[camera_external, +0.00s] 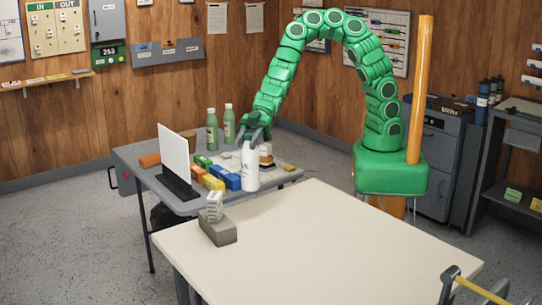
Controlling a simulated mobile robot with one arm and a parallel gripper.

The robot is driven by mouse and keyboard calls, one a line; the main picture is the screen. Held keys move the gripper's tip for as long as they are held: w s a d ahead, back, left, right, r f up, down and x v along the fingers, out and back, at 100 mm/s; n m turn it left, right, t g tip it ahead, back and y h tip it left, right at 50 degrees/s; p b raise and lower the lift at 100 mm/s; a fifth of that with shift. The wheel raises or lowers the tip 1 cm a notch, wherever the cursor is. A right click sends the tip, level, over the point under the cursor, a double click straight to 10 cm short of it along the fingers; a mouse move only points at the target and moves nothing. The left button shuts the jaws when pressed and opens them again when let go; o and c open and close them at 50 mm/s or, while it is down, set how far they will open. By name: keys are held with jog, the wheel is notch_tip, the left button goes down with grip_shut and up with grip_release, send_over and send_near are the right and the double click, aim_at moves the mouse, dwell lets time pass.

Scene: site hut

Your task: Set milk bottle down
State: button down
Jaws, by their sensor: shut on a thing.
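My gripper (252,141) is at the end of my green arm, which arches over from the right. It is shut on the upper part of the milk bottle, and its fingers hide the bottle's top.
Colored blocks (214,182) lie left of the bottle. A white screen (174,159) stands farther left, and two green bottles (211,129) stand behind. The cream table (310,245) in front is mostly bare, with a grey block (218,230) at its left corner.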

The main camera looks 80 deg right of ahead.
jog(key=s+a+r+n+g, duration=0.2)
jog(key=s+r+n+g, duration=0.1)
jog(key=s, duration=0.4)
jog(key=s+a+r+n+g, duration=0.2)
jog(key=s+a+r+g, duration=0.1)
jog(key=s, duration=0.3)
jog(key=s+d+f+n+g+h, duration=0.1)
jog(key=s+d+n+g, duration=0.2)
jog(key=s, duration=0.5)
jog(key=s+d+f+n+g+h, duration=0.1)
jog(key=s+d+f+n+g, duration=0.15)
jog(key=s, duration=0.55)
jog(key=w+a+f, duration=0.7)
jog(key=a+f, duration=0.4)
jog(key=f, duration=0.1)
jog(key=shift+w+a+f+h, duration=0.15)
jog(key=shift+w+f+h, duration=0.1)
jog(key=shift+w+h, duration=0.05)
jog(key=shift+f, duration=0.15)
jog(key=c, duration=0.6)
grip_release()
jog(key=shift+c, duration=0.2)
